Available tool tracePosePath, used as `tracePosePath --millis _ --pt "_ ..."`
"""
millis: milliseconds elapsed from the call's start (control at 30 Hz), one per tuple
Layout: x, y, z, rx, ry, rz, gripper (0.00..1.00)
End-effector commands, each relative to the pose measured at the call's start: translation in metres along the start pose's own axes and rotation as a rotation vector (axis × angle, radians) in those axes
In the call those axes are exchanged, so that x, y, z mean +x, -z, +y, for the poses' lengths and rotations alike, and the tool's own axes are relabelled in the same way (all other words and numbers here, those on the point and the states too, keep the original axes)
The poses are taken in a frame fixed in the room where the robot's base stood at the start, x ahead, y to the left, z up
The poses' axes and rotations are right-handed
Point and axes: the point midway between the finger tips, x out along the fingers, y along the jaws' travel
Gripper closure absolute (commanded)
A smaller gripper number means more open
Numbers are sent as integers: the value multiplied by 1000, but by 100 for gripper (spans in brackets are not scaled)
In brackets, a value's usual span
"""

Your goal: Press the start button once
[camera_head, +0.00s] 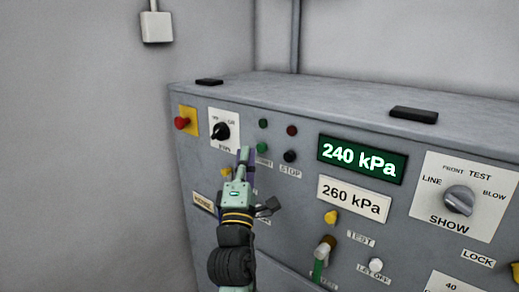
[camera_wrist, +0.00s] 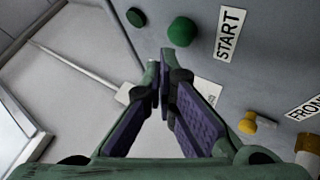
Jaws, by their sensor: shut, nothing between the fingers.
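The green start button (camera_head: 262,147) is on the grey panel, with a partly hidden label below it. In the wrist view, the round green start button (camera_wrist: 181,31) is beside the START label (camera_wrist: 230,33). My gripper (camera_head: 245,154) is shut and empty, its tips just left of the button in the head view. In the wrist view, my gripper (camera_wrist: 163,75) has its tips just below the button in the picture. A small gap shows between tips and button there. I cannot tell how far the tips are from the panel.
A black stop button (camera_head: 290,156) is right of the start button. A green lamp (camera_head: 263,123) and a red lamp (camera_head: 292,130) are above. A black selector knob (camera_head: 220,132) and a red button (camera_head: 182,122) are left. The display (camera_head: 360,158) reads 240 kPa.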

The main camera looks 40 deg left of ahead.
Motion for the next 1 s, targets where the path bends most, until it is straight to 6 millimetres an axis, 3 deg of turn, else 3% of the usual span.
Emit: tracePosePath --millis 1000 --pt "6 -4 -4 0 0 0 100"
